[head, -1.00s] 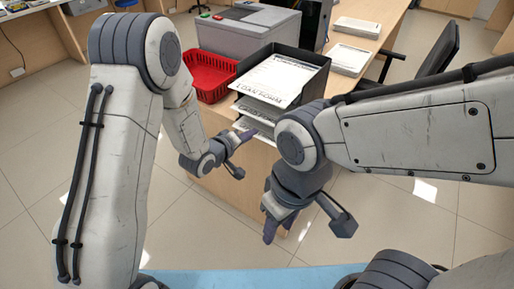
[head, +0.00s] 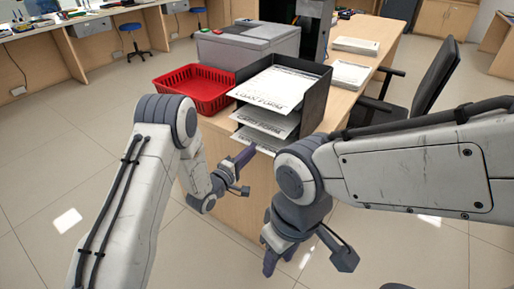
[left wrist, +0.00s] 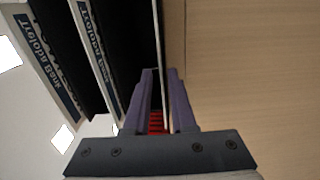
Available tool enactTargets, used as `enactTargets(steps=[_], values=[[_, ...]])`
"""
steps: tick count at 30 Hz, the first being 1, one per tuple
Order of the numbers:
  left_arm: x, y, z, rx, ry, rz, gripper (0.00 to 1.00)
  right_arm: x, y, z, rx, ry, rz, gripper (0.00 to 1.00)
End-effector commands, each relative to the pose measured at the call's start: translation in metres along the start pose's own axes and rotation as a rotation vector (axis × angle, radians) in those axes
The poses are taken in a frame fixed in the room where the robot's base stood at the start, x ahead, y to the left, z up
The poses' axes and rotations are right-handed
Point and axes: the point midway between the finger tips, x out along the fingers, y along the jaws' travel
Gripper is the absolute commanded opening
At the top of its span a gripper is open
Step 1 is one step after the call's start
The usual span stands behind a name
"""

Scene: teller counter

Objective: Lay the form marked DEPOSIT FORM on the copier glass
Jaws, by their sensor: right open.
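A black tiered tray (head: 318,98) stands at the counter's near corner with a form on each level. The top one, the loan form (head: 272,88), and the middle form (head: 268,119) show print. The bottom form (head: 257,140) is too small to read, so I cannot tell which form is the DEPOSIT FORM. My left gripper (head: 247,154) is at the front of the bottom level. In the left wrist view its fingers (left wrist: 159,85) are apart, beside the tray levels. The grey copier (head: 248,45) stands behind; its glass is not clearly visible. My right gripper (head: 268,258) hangs low, open and empty.
A red basket (head: 193,92) sits left of the tray, in front of the copier. Paper stacks (head: 350,73) lie on the counter to the right. A dark office chair (head: 425,85) stands beyond. The tiled floor at left is clear.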

Motion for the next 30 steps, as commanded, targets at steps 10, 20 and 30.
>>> enactTargets(steps=[10,20,30], values=[[0.029,0.0,0.0,0.0,0.001,0.0,0.24,0.008,0.001,0.001,0.0,0.0,0.0,0.45],[0.03,0.0,0.0,0.0,0.001,0.0,0.22,0.007,0.001,0.001,0.0,0.0,0.0,0.45],[0.03,0.0,-0.001,0.0,0.001,0.0,0.0,0.007,0.001,0.0,0.0,0.0,0.0,0.45]])
